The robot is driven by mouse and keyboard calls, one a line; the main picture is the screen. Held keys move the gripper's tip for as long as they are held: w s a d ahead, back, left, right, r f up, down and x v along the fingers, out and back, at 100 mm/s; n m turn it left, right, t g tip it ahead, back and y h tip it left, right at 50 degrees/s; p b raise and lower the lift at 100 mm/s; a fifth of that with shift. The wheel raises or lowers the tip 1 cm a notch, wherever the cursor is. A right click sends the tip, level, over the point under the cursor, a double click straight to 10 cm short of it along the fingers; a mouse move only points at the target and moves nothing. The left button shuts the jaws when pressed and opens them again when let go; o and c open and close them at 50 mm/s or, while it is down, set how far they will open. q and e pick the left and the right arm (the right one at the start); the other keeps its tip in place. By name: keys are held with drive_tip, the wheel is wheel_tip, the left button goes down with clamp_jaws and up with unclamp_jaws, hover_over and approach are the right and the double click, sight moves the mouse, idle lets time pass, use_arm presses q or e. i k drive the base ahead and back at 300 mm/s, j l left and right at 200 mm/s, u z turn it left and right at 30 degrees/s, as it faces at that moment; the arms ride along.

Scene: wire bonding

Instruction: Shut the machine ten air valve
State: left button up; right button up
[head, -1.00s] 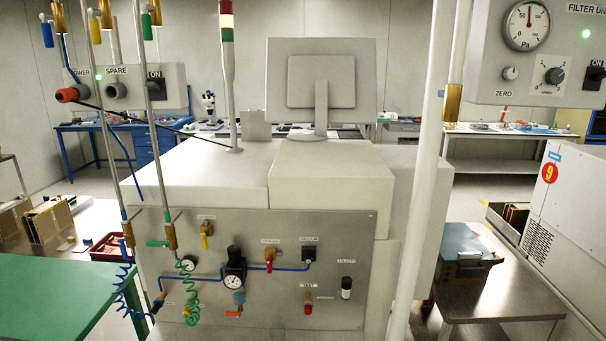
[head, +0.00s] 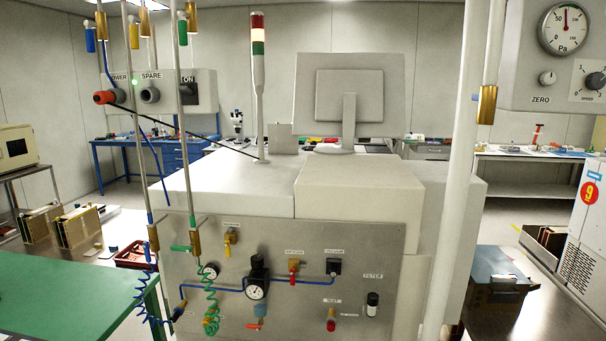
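A pale machine (head: 360,188) stands in front of me with a grey valve panel (head: 310,235). The panel carries a yellow-handled valve (head: 230,237), a red-handled valve (head: 293,270), a black fitting (head: 333,267) labelled VACUUM and a regulator with a round gauge (head: 256,289). An orange-red lever (head: 256,326) sits below the regulator, roughly level. A green-handled valve (head: 182,248) is on a thin pipe at the panel's left. I cannot read which valve is the machine ten air valve; no number ten shows. Neither gripper is in view.
A white post (head: 463,170) stands close at the right, and thin pipes hang at the left. Blue and green coiled hoses (head: 211,300) cross the panel's left side. A green table (head: 75,295) is at the left. A machine marked 9 (head: 589,191) is at the right edge.

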sight(145, 245)
drive_tip(key=i+j+u, duration=0.65)
drive_tip(key=u, duration=0.25)
drive_tip(key=i+l, duration=0.05)
drive_tip(key=i, duration=0.05)
